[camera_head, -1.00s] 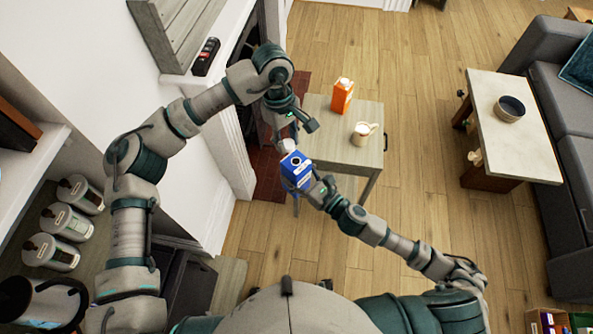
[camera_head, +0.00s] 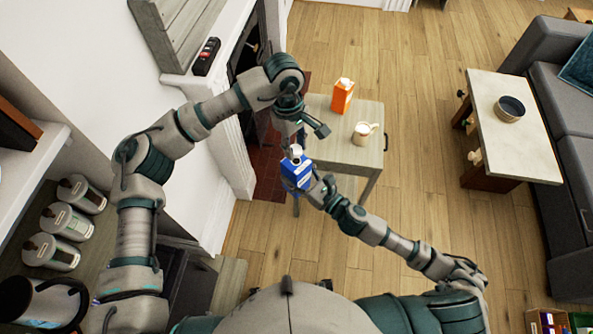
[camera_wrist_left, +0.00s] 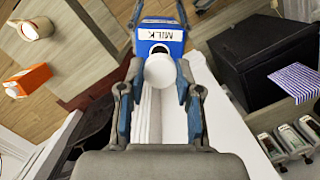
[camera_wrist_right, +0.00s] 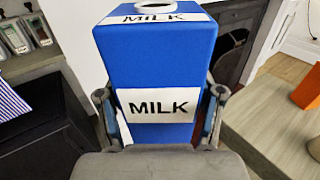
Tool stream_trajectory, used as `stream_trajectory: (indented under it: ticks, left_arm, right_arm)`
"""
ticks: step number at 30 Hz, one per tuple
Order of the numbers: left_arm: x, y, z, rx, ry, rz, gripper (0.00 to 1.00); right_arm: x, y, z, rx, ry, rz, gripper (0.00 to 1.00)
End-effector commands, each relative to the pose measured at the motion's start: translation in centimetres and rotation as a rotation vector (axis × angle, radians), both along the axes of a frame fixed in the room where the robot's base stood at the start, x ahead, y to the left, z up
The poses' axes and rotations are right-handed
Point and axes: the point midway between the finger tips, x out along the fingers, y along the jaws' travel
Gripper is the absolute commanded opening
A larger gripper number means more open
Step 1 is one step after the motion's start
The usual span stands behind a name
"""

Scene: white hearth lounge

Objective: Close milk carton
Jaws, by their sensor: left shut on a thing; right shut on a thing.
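The blue milk carton (camera_head: 297,174) stands roughly upright in my right gripper (camera_head: 314,188). The right wrist view shows the fingers on both sides of the carton (camera_wrist_right: 168,70), at its white MILK label. Its white-rimmed opening (camera_wrist_right: 156,5) is at the top. My left gripper (camera_head: 301,141) is shut on a white cap (camera_head: 295,151), close above the carton top. In the left wrist view the cap (camera_wrist_left: 159,70) sits between the fingers and overlaps the dark opening (camera_wrist_left: 159,49), part of which stays visible. I cannot tell whether cap and carton touch.
A small wooden table (camera_head: 340,147) beyond the grippers holds an orange carton (camera_head: 342,97) and a cream mug (camera_head: 362,134). A white fireplace wall (camera_head: 195,140) is close on the left. A marble-topped table (camera_head: 525,145) with a bowl (camera_head: 509,108) stands right. Open floor lies between.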

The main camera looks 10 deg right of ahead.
Motion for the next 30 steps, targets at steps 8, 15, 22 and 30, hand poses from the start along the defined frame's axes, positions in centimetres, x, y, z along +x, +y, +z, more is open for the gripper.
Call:
stream_trajectory:
  ticks: [8, 15, 22, 30]
  left_arm:
    - [-0.02, 0.05, -1.0, 0.0, -0.001, -0.001, 0.2]
    - [-0.23, -0.09, -0.79, -0.008, -0.004, -0.001, 0.2]
    - [-0.21, -0.08, -0.82, -0.008, -0.004, -0.001, 0.2]
    - [-0.21, -0.08, -1.11, -0.007, -0.003, -0.001, 0.2]
  right_arm:
    - [0.0, 0.06, 0.13, 0.001, -0.002, 0.001, 0.04]
    - [0.0, 0.06, 0.13, 0.001, -0.002, 0.001, 0.04]
    - [0.01, 0.06, 0.13, 0.001, -0.002, 0.001, 0.04]
    - [0.01, 0.06, 0.13, 0.001, -0.002, 0.001, 0.04]
